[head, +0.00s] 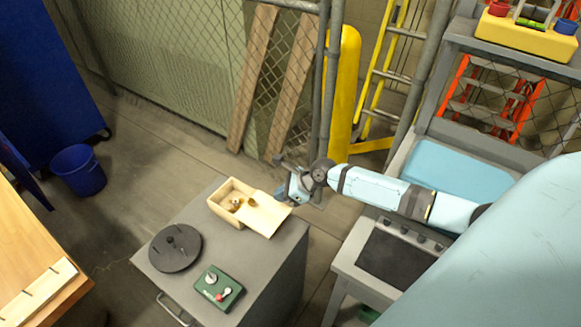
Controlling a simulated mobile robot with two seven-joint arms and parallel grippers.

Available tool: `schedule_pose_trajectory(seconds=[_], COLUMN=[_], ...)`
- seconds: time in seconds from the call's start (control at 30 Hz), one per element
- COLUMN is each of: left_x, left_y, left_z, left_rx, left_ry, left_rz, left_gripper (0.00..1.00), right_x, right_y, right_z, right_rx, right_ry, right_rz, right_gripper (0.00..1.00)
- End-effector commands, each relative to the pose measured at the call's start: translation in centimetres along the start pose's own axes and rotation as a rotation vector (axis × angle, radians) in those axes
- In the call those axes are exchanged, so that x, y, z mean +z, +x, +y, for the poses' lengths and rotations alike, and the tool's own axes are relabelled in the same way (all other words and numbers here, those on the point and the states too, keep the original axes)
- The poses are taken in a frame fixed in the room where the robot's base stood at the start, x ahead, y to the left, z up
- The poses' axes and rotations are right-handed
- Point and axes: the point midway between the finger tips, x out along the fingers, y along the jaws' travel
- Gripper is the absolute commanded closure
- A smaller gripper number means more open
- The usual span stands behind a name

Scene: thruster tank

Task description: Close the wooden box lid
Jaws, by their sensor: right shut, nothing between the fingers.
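A small light wooden box (219,207) sits near the back edge of the grey cabinet top. Its left part is open, and small brass-coloured items (235,203) show inside. A pale flat wooden lid (266,215) lies over the right part of the box and reaches to the right. My right gripper (283,172) is shut and empty, just behind and above the lid's right end. I cannot tell whether it touches the lid. My left gripper is not in view.
A dark round disc (175,248) and a green control box (217,289) with knobs stand on the cabinet top (250,262) in front of the box. A grey workbench (349,262) is at the right. A wire fence with metal posts is behind.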

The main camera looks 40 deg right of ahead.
Motion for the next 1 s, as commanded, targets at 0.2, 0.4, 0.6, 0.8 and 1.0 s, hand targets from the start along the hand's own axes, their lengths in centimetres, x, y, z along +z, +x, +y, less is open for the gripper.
schedule_pose_trajectory(seconds=[0.2,0.4,0.6,0.8,1.0], left_x=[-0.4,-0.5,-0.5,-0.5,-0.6], left_y=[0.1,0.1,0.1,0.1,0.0], left_z=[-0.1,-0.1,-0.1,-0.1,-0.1], left_rx=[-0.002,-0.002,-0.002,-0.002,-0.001], left_ry=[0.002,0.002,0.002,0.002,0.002], left_rz=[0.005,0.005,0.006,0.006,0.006], left_gripper=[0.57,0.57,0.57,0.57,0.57], right_x=[0.8,1.9,2.2,2.2,2.2], right_y=[4.2,6.1,6.6,6.6,6.5], right_z=[0.0,0.0,0.0,0.0,-0.6], right_rx=[0.000,-0.001,-0.001,-0.001,-0.002], right_ry=[-0.001,-0.002,-0.002,-0.002,-0.001], right_rz=[-0.003,0.000,0.000,0.000,0.002], right_gripper=[1.00,1.00,1.00,1.00,1.00])
